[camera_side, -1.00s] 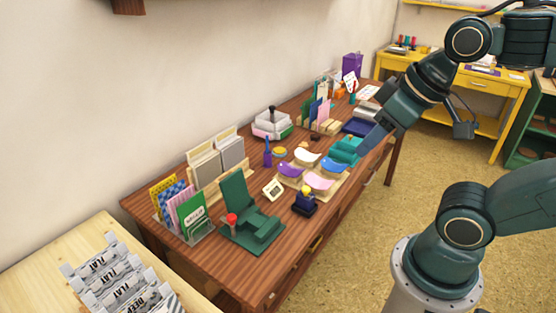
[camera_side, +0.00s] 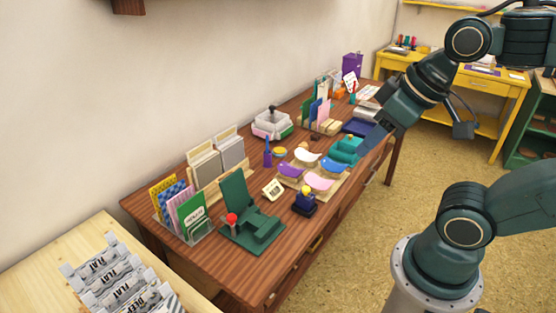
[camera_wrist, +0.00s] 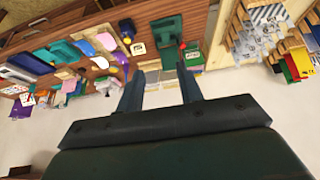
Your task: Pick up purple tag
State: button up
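A curved purple piece (camera_side: 289,170) lies at the left of a light wooden tray (camera_side: 312,192) on the brown table; I take it as the purple tag, though no label can be read. It also shows small in the wrist view (camera_wrist: 120,58). My gripper (camera_side: 368,148) hangs in the air to the right of the tray, apart from the purple piece. In the wrist view its two fingers (camera_wrist: 160,82) are spread with nothing between them.
Pink (camera_side: 319,181), blue (camera_side: 335,168) and white (camera_side: 306,156) curved pieces share the tray. A purple bottle (camera_side: 267,155) stands behind it. Card racks line the wall side.

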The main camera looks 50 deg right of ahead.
dwell(0.3)
jog(key=o, duration=1.3)
jog(key=w+d+f+m+g, duration=0.15)
jog(key=w+d+m, duration=0.35)
jog(key=w, duration=0.5)
jog(key=w+d+m+g, duration=0.2)
jog(key=w+d+m, duration=0.3)
jog(key=w, duration=0.6)
jog(key=w+d+f+m, duration=0.2)
jog(key=w+d+f, duration=0.1)
jog(key=f, duration=0.3)
jog(key=w+d+f+m+g, duration=0.1)
jog(key=w+d+f+m, duration=0.2)
jog(key=d+f, duration=0.3)
jog(key=w+d+f+m+g, duration=0.1)
jog(key=w+d+f+m, duration=0.2)
jog(key=w+d+f, duration=0.1)
jog(key=shift+w+d+f, duration=0.15)
jog(key=shift+f, duration=0.3)
jog(key=shift+w+d+f, duration=0.1)
jog(key=shift+f, duration=0.35)
